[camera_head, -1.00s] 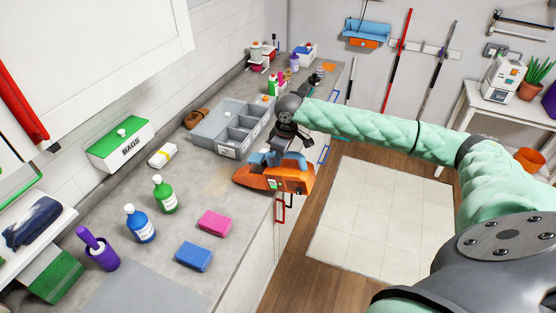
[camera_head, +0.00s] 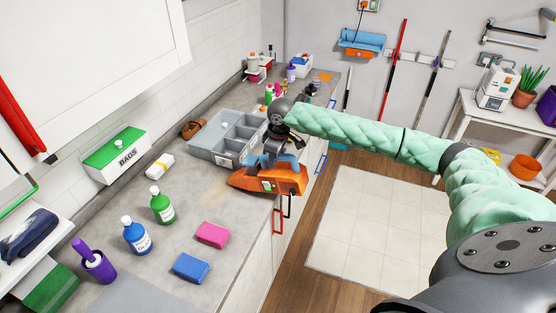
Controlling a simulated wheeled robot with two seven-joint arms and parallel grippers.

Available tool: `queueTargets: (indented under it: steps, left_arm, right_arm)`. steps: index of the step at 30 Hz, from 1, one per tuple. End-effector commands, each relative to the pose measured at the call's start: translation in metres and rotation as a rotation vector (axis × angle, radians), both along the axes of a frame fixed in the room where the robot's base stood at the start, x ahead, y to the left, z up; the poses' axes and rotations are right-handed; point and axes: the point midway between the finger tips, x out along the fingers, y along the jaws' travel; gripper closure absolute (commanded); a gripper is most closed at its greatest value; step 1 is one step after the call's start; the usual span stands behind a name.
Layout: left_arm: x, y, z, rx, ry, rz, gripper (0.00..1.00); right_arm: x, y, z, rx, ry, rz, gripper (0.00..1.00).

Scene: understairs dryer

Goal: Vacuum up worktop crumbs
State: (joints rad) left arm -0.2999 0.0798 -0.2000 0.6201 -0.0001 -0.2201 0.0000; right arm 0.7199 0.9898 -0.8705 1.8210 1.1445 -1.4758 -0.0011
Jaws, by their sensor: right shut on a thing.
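An orange and dark handheld vacuum (camera_head: 268,179) is at the worktop's front edge, just in front of the grey divided caddy. Its nose points left over the worktop (camera_head: 160,250). My right gripper (camera_head: 277,152) is shut on the vacuum's blue-grey handle from above; the fingers are mostly hidden by the wrist. I cannot tell whether the vacuum touches the surface. A faint tan patch, possibly crumbs, shows left of its nose (camera_head: 213,184). My left gripper is not in view.
The grey caddy (camera_head: 226,137) stands close behind the vacuum. Pink (camera_head: 212,234) and blue (camera_head: 191,267) sponges, green (camera_head: 162,205) and blue (camera_head: 137,236) bottles and a bags box (camera_head: 115,158) stand nearby. An orange patch (camera_head: 322,76) marks the far end.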

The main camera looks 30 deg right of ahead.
Motion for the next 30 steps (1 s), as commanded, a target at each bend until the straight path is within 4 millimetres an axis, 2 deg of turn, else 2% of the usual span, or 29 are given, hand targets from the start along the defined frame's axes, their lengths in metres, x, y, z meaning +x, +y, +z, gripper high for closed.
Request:
queueTargets:
  steps: [7, 30]
  left_arm:
    - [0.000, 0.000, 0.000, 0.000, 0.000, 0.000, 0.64]
    - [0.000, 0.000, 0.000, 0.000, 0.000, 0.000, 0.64]
  right_arm:
    - [0.012, 0.009, 0.002, 0.001, -0.003, 0.000, 1.00]
    - [-0.021, 0.049, 0.002, -0.001, -0.003, 0.002, 1.00]
